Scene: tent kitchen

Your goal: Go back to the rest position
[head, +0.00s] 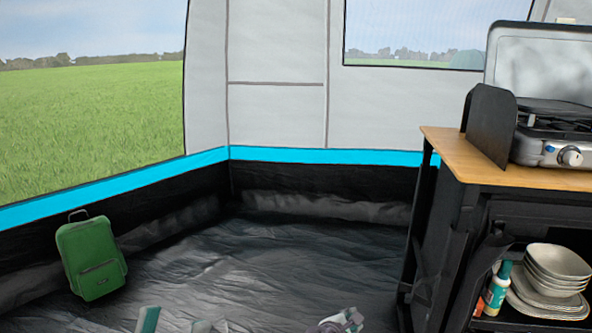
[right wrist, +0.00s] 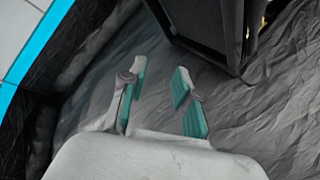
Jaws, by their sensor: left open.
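My left gripper (head: 174,321) shows at the bottom edge of the head view. Its teal-padded fingertips are apart with nothing between them, and the rest of it is cut off. Part of my right gripper (head: 342,321) shows at the bottom edge, right of the left one. In the right wrist view, the right gripper (right wrist: 160,92) has its teal-padded fingers spread, with only dark floor seen between them. Both grippers are over the floor, apart from the furniture.
A kitchen stand (head: 450,164) with a camping stove (head: 555,135) is at the right; bowls and plates (head: 556,270) and bottles (head: 496,290) sit on its shelf. A green suitcase (head: 91,258) stands at the left. The dark tent floor (head: 270,265) between them is clear.

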